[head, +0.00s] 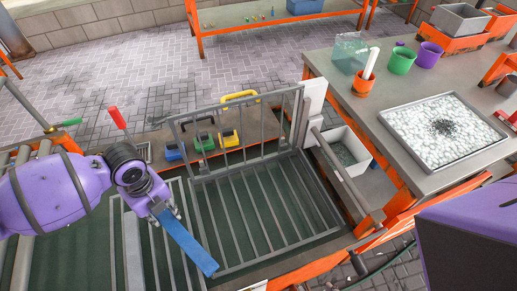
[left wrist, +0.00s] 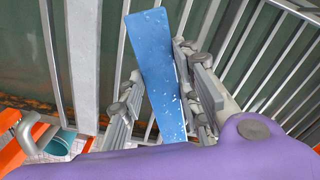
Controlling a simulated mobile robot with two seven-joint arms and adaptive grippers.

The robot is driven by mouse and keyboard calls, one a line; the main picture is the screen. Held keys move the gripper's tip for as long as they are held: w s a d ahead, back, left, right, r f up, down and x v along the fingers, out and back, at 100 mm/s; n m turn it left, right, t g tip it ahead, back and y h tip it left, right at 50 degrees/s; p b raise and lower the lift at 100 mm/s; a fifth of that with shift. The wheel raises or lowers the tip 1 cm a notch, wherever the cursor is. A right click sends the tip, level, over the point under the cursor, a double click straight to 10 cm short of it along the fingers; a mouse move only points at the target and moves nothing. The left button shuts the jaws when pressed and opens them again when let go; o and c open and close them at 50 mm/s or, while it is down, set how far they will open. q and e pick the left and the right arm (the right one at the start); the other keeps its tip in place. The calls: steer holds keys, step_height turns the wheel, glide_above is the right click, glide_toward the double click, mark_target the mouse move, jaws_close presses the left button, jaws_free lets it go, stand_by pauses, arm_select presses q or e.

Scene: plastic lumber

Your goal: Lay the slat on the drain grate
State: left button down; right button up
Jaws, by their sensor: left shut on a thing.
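A blue slat (head: 187,244) is held by my left gripper (head: 163,213) over the left part of the metal drain grate (head: 262,203) in the head view. In the left wrist view the slat (left wrist: 156,70) runs between the two fingers of the left gripper (left wrist: 168,95), with grate bars (left wrist: 248,60) behind it. The left gripper is shut on the slat near one end. I cannot tell whether the slat's far end touches the bars. A purple part of my right arm shows at the lower right of the head view; the right gripper is out of view.
An upright barred gate (head: 240,128) stands at the back of the grate. Blue, green and yellow items (head: 203,143) sit behind it. A workbench on the right holds a tray of pale flakes (head: 440,130), pots and a clear container (head: 349,53). A grey bin (head: 343,152) stands between.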

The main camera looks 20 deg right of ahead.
mark_target(161, 217)
arm_select(q)
steer(key=m, duration=0.1)
steer(key=a+m, duration=0.1)
steer(key=shift+w+a+f+m, duration=0.15)
steer(key=shift+w+m, duration=0.1)
steer(key=shift+m, duration=0.05)
steer(key=shift+a+m, duration=0.1)
steer(key=shift+m, duration=0.4)
steer(key=shift+d+m, duration=0.2)
steer(key=shift+m, duration=0.7)
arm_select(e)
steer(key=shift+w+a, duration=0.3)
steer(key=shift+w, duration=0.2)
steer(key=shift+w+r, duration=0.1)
arm_select(q)
steer(key=shift+w, duration=0.1)
steer(key=shift+f+b, duration=0.45)
steer(key=shift+f, duration=1.35)
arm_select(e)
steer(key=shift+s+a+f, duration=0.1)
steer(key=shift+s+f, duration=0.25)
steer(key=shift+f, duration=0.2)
arm_select(q)
steer(key=shift+f, duration=0.7)
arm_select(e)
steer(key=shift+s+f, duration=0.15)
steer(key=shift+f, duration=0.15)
arm_select(q)
steer(key=c, duration=1.2)
jaws_free()
